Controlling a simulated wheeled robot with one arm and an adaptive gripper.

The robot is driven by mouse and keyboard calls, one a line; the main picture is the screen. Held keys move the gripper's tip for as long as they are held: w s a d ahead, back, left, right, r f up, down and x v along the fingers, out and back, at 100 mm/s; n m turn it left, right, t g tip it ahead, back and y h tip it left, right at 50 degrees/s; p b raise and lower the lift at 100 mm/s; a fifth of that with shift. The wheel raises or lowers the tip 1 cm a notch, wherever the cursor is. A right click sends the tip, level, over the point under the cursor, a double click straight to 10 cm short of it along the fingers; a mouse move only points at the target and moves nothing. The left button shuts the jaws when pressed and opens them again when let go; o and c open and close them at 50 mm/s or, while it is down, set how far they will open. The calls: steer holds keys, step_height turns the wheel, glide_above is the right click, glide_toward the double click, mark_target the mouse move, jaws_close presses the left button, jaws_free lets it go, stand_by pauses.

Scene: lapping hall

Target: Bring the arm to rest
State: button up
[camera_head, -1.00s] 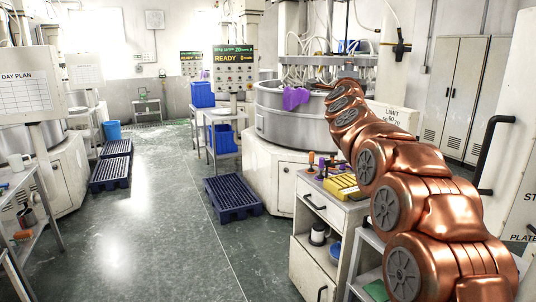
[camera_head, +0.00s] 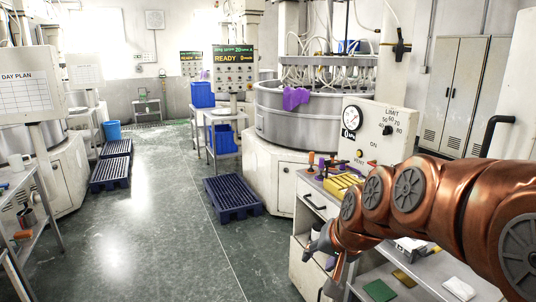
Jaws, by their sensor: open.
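My copper arm (camera_head: 410,195) reaches in from the right edge and bends down toward the front. My gripper (camera_head: 320,270) is at its far end, pointing down in front of the white cabinet. Its grey fingers are apart and I see nothing between them. Part of the gripper is hidden behind the arm's end.
A white cabinet (camera_head: 309,232) holds a yellow block (camera_head: 342,186) and small tools. A gauge panel (camera_head: 372,133) stands behind. A low shelf at right carries a green cloth (camera_head: 379,290). A blue pallet (camera_head: 232,198) lies on the floor. The aisle (camera_head: 150,240) is clear.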

steer(key=s+d+f+n+g+h, duration=0.1)
steer(key=s+d+f+g, duration=0.1)
steer(key=s, duration=0.7)
steer(key=s+d+f+n+g, duration=0.1)
steer(key=s+d+f+g, duration=0.1)
steer(key=s+f, duration=0.3)
steer(key=s+d+f+n+g+h, duration=0.1)
steer(key=s+d+f+g, duration=0.2)
steer(key=s, duration=1.1)
steer(key=shift+f+g+h, duration=0.25)
steer(key=shift+g+h, duration=0.05)
steer(key=shift+s+d, duration=0.1)
steer(key=shift+d, duration=0.05)
